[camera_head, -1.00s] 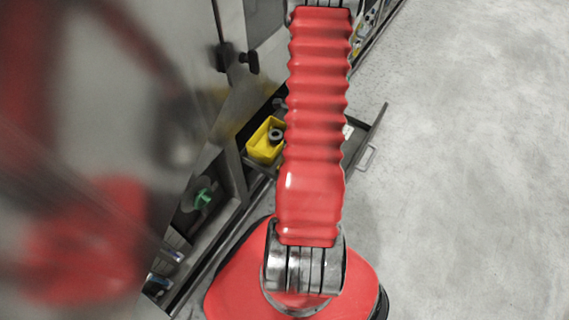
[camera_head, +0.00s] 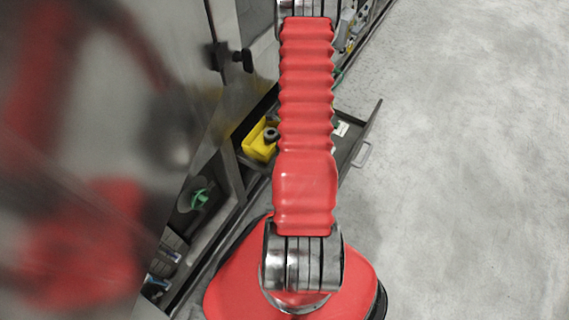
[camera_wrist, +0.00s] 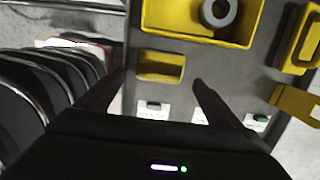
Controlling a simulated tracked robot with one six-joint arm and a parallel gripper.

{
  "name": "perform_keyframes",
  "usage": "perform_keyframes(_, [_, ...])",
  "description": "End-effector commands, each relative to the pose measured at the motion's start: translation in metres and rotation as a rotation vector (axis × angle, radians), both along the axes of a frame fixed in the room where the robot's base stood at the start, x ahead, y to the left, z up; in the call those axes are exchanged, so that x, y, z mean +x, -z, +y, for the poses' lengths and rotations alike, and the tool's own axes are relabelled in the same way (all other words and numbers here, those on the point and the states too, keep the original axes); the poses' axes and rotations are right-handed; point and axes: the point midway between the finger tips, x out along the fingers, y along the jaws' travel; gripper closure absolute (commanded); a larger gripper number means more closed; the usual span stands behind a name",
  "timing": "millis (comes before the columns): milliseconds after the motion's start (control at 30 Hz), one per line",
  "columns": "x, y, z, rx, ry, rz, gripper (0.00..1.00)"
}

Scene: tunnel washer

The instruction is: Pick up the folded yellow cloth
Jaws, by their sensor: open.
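In the wrist view a small flat yellow rectangle (camera_wrist: 160,65) lies on the grey drawer surface, with a darker middle. It looks like the folded yellow cloth, but I cannot be sure of its material. My gripper (camera_wrist: 160,80) is open, with its two dark fingers apart. In the picture the fingertips lie to either side of the yellow rectangle's lower part. Nothing shows held between them, and I cannot tell the height above it. In the head view my red arm hides the gripper and this yellow piece.
A yellow bin (camera_wrist: 182,25) holding a grey ring (camera_wrist: 219,12) lies just beyond the yellow rectangle. More yellow pieces (camera_wrist: 297,100) are at the right. Dark curved ribs (camera_wrist: 70,80) stand at the left. The pulled-out drawer has a handle (camera_head: 362,155). Open floor (camera_head: 470,180) lies right.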

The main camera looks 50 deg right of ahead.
Motion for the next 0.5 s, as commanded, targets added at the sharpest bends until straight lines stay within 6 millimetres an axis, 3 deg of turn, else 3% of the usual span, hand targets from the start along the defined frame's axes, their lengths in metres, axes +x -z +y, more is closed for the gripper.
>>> perform_keyframes(167, [0.0014, 0.0118, 0.0007, 0.001, -0.001, 0.001, 0.12])
perform_keyframes(500, [0.0015, 0.0129, 0.0005, 0.0, -0.001, 0.001, 0.12])
